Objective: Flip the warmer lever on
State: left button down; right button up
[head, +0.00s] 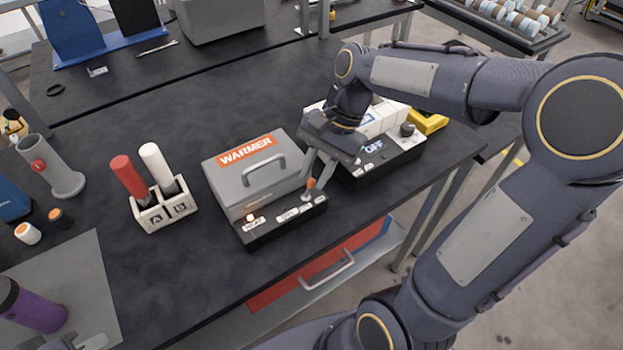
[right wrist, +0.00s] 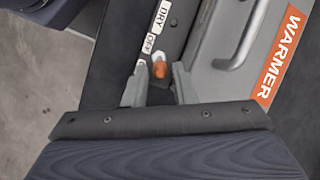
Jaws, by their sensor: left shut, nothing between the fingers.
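The warmer (head: 258,178) is a grey box with a handle and an orange WARMER label (head: 246,149). Its black front strip carries white labels and an orange-tipped lever (head: 310,184) near the right end. In the right wrist view the lever tip (right wrist: 159,69) is beside the OFF label (right wrist: 150,46), with DRY farther along. My right gripper (head: 318,174) is open, its fingers (right wrist: 160,90) on either side of the lever with gaps visible. Contact cannot be told. My left gripper (head: 92,342) is partly in view at the bottom left, shut and empty.
A lamp (head: 250,217) glows on the strip's left. A second device with an OFF display (head: 374,147) stands right of the warmer. A white holder (head: 165,212) with red and white handled tools stands left. A purple bottle (head: 32,306) is near the left gripper.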

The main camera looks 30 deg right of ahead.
aim_at(308, 189)
jog(key=shift+x, duration=1.25)
grip_shut()
jog(key=shift+d+f+y+p, duration=0.1)
jog(key=shift+d+y+p, duration=0.25)
jog(key=shift+y, duration=0.55)
grip_release()
